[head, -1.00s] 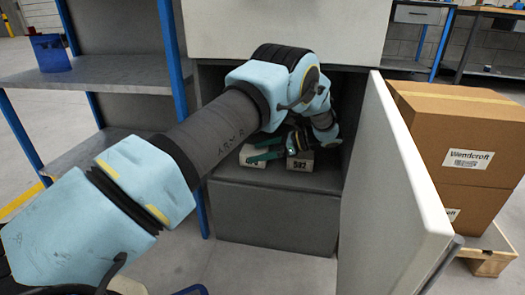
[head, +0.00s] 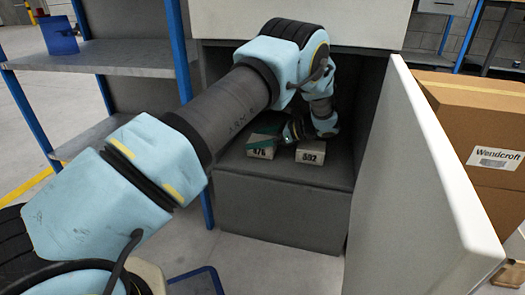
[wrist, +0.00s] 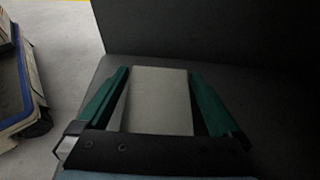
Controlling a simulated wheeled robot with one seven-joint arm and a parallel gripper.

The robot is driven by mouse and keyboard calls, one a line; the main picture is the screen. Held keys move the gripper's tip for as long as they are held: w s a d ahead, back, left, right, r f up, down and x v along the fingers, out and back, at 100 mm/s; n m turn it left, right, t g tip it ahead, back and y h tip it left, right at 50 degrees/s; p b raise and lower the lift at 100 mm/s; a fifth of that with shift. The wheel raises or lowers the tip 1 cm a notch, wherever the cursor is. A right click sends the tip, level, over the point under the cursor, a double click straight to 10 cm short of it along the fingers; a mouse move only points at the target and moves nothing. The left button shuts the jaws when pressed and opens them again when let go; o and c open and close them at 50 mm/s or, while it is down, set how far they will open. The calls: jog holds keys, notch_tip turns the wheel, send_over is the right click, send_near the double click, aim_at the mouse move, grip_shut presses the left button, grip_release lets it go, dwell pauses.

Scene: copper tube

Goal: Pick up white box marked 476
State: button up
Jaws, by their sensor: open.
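The white box marked 476 (head: 259,153) sits on the floor of the open cabinet compartment, left of a second box. In the wrist view the white box (wrist: 160,100) fills much of the space between the two green fingers of my gripper (wrist: 160,78). One finger lies along each side, with a narrow dark gap at the right; at the left I cannot tell whether it touches. In the head view my gripper (head: 264,141) is partly hidden behind my arm, with a green finger seen over the 476 box. The jaws are open.
A similar box (head: 311,151), its number looking like 592, stands just right of the 476 box. The cabinet's open door (head: 425,180) stands to the right, with brown cartons (head: 480,140) beyond. A grey shelf unit (head: 95,57) with blue posts is at the left.

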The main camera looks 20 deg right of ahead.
jog(key=shift+w+a+f, duration=0.25)
jog(key=shift+w+a, duration=0.15)
jog(key=shift+a, duration=0.05)
jog(key=shift+c, duration=0.2)
jog(key=c, duration=1.4)
jog(key=shift+r, duration=0.15)
